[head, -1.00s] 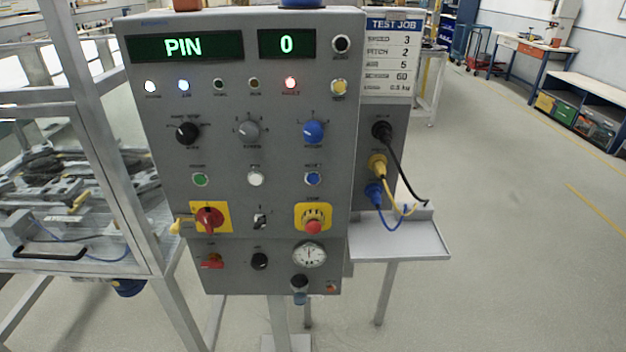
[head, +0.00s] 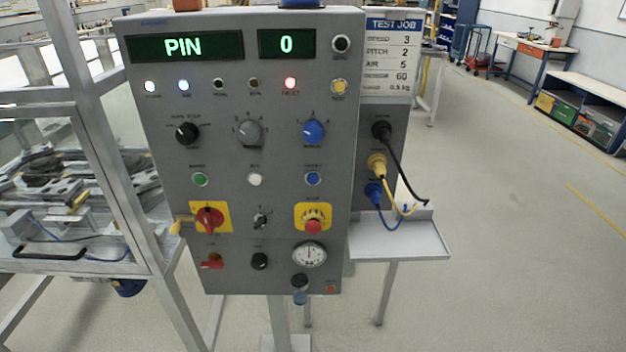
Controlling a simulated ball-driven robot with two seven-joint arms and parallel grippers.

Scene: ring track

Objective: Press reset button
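A grey control panel (head: 225,160) stands in front of me. A small blue push button (head: 312,179) sits on its right side, below a blue knob (head: 313,132). The label above this button is too blurred to read for sure. A green button (head: 200,179) and a white button (head: 255,180) are in the same row. The left display (head: 184,47) reads PIN and the right display (head: 287,44) reads 0. A red lamp (head: 290,83) is lit. Neither of my grippers is in view.
A red emergency stop (head: 313,226) on a yellow plate is below the blue button. A red rotary switch (head: 209,219) is at lower left. Cables plug into the panel's right side above a small shelf (head: 400,243).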

